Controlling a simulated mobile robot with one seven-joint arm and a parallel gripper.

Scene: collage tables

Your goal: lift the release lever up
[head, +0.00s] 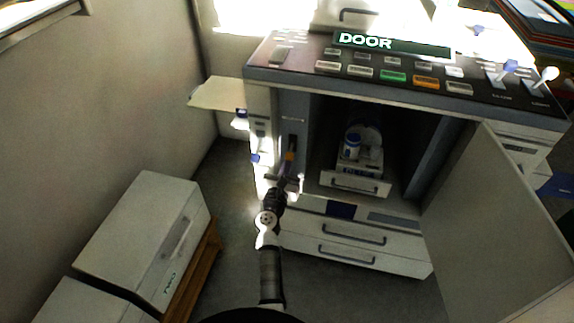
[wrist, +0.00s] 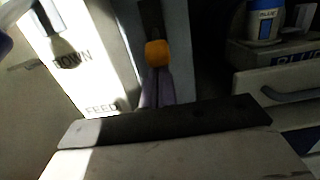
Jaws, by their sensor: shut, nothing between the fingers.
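The release lever appears to be the orange knob (wrist: 157,53) on a dark vertical slot in the grey panel left of the open bay. In the head view, the orange knob (head: 290,156) shows small on the inner left side of the machine. My gripper (head: 287,170) reaches up to it from below, shut and empty. In the wrist view, my gripper's fingers (wrist: 158,82) end just under the knob. I cannot tell whether they touch it. The lower part of the lever is hidden behind the fingers.
An open door (head: 495,235) stands to the right of the bay. Inside the bay, a blue-and-white bottle (head: 352,146) stands above a small drawer (head: 352,184). Lower drawers (head: 350,238) are shut.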

